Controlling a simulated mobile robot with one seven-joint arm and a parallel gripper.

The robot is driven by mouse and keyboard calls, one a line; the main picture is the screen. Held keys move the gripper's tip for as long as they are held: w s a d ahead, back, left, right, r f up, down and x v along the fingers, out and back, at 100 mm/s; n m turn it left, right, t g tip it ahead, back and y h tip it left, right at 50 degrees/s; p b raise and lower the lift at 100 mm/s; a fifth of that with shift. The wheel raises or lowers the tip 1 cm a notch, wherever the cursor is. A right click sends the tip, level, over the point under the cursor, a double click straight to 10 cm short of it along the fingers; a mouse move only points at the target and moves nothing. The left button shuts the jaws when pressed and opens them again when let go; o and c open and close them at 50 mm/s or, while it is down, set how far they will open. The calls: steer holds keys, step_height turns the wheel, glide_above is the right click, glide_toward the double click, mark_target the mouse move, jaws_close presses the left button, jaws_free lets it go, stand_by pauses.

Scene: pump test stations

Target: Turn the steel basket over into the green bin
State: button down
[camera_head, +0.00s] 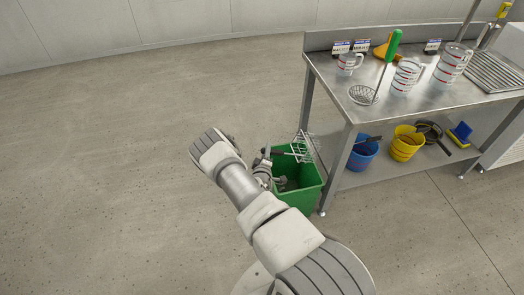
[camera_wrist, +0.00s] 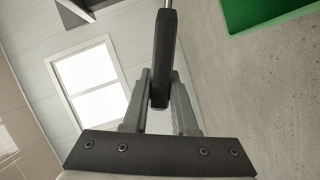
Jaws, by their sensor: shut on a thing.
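The steel basket (camera_head: 304,146) is a wire basket with a dark handle. It is over the back right rim of the green bin (camera_head: 312,193) and looks tilted; I cannot tell which way its mouth faces or whether it touches the rim. The bin stands open on the floor, with greyish shapes inside that I cannot make out; it also shows in the wrist view (camera_wrist: 262,14). My gripper (camera_head: 268,157) is beside the bin's back left rim. In the wrist view my gripper (camera_wrist: 160,92) is shut on the basket's black handle (camera_wrist: 163,55).
A steel table (camera_head: 420,110) stands right of the bin, its leg close by. On it are measuring jugs (camera_head: 405,76) and a green-handled wire skimmer (camera_head: 363,95). Its lower shelf holds a blue bucket (camera_head: 362,157), a yellow bucket (camera_head: 405,145) and pans. Floor at left is clear.

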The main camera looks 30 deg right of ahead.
steer(key=shift+s+d+r+m+p, duration=0.1)
steer(key=shift+d+r+m+p, duration=0.45)
steer(key=shift+r, duration=0.35)
steer(key=shift+m+g+y, duration=0.3)
steer(key=shift+m+y, duration=0.3)
steer(key=shift+m, duration=0.35)
steer(key=d+r+p, duration=0.2)
steer(key=r+p, duration=0.1)
steer(key=d+r+p, duration=0.1)
steer(key=shift+s+d+r, duration=0.2)
steer(key=shift+s+r, duration=0.05)
steer(key=shift+s, duration=0.15)
steer(key=s+d+r+m+y, duration=0.1)
steer(key=d+r+m+y, duration=0.1)
steer(key=d, duration=0.5)
steer(key=s+d+r+m+y+p, duration=0.1)
steer(key=s+d+r+m+y, duration=0.1)
steer(key=d+m, duration=0.2)
steer(key=d, duration=0.3)
steer(key=shift+s+d+r+m+y, duration=0.15)
steer(key=shift+s+r+m+y, duration=0.15)
steer(key=shift+y, duration=0.1)
steer(key=shift+w, duration=0.1)
